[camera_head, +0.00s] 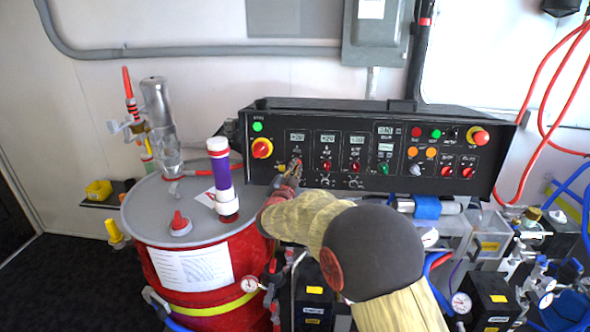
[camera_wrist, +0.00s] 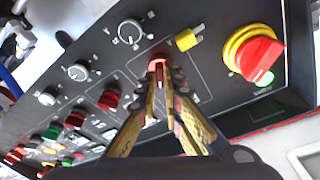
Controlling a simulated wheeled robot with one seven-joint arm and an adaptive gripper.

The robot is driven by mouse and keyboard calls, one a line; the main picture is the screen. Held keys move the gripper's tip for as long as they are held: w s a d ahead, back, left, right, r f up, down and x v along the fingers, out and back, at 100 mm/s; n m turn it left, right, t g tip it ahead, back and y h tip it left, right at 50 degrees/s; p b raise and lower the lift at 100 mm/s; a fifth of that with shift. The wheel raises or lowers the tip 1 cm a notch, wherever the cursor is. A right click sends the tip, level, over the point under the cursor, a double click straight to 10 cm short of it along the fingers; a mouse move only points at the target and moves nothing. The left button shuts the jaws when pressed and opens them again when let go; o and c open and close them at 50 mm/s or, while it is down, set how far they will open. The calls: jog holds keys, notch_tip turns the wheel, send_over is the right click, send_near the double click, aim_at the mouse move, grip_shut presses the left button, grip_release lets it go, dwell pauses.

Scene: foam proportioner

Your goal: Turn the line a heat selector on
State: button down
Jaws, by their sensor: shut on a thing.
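A black control panel (camera_head: 345,185) carries several selectors under small displays. My gripper (camera_head: 292,174) is at its left part, below the leftmost display (camera_head: 297,137). In the wrist view my gripper (camera_wrist: 162,82) is shut on a red selector knob (camera_wrist: 158,61), the one nearest the large red-and-yellow switch (camera_wrist: 254,52). The fingers hide much of this knob, so its pointing direction cannot be told. The labels are too small to read. In the head view the gripper covers the knob. Other red selectors (camera_head: 326,165) sit to its right.
The large red-and-yellow switch (camera_head: 262,148) is just left of my gripper. A yellow part (camera_wrist: 188,40) and a grey knob (camera_wrist: 130,32) are close by in the wrist view. A red drum (camera_head: 190,270) with a clear-and-purple tube (camera_head: 221,180) stands left of my arm. Hoses hang at right.

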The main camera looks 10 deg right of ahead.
jog(key=c, duration=2)
grip_release()
jog(key=shift+o, duration=0.4)
jog(key=v, duration=1.2)
